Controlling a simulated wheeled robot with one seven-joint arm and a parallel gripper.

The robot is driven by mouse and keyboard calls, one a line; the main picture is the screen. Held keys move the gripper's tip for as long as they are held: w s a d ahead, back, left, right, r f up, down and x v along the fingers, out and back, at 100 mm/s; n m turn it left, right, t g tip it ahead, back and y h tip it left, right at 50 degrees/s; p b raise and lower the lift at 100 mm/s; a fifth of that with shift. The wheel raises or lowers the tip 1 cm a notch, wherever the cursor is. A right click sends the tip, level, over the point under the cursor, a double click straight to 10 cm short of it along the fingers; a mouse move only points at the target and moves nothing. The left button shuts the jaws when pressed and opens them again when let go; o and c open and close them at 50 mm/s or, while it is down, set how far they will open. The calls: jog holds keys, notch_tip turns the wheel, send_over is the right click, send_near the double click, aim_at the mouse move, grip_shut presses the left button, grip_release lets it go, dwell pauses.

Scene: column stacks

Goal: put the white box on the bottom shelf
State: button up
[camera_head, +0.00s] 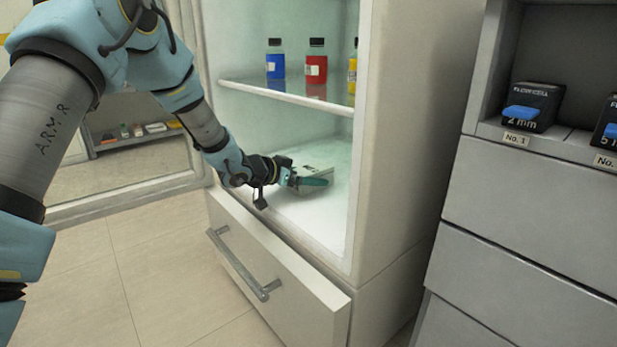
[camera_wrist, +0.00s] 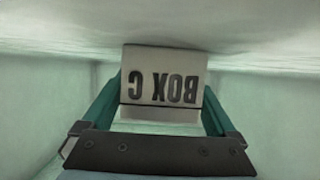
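The white box (camera_head: 318,170) is low in the open cabinet, at the bottom shelf (camera_head: 318,218). In the wrist view the white box (camera_wrist: 163,85) shows the upside-down print "BOX C". My gripper (camera_head: 305,181) reaches into the cabinet from the left. In the wrist view its two green fingers (camera_wrist: 163,100) lie along both sides of the box and appear to touch it. I cannot tell whether the box rests on the shelf surface or is slightly above it. The near finger hides part of the box in the head view.
An upper shelf (camera_head: 300,98) above my gripper holds a blue bottle (camera_head: 275,62), a red bottle (camera_head: 316,65) and a partly hidden yellow one. The cabinet's side wall (camera_head: 385,150) stands close on the right. A drawer (camera_head: 265,265) is below. Bare shelf floor lies in front of the box.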

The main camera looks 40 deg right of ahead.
jog(key=shift+o, duration=0.3)
jog(key=shift+r, duration=0.15)
jog(key=shift+w+a+r, duration=0.1)
jog(key=shift+a+r, duration=0.1)
jog(key=shift+a, duration=0.15)
jog(key=p+v, duration=0.4)
jog(key=v, duration=0.7)
jog(key=shift+w+a, duration=0.15)
jog(key=shift+a, duration=0.1)
jog(key=w+a+n+t+y, duration=0.2)
jog(key=w+a+n+y, duration=0.15)
jog(key=a, duration=0.55)
jog(key=w+a+n+t+y, duration=0.25)
jog(key=w+a, duration=0.25)
jog(key=a, duration=0.4)
jog(key=w+a+n+t+y, duration=0.3)
jog(key=w+a, duration=0.1)
jog(key=a, duration=0.5)
jog(key=s+a+n+g+y, duration=0.2)
jog(key=s+a+n, duration=0.2)
jog(key=s+a, duration=0.4)
jog(key=s+a+n+g+y, duration=0.2)
jog(key=s+a, duration=0.6)
jog(key=a, duration=0.4)
jog(key=n+g, duration=0.1)
jog(key=n, duration=0.1)
jog(key=shift+a+r+n, duration=0.3)
jog(key=shift+a+r, duration=0.05)
jog(key=shift+r, duration=0.05)
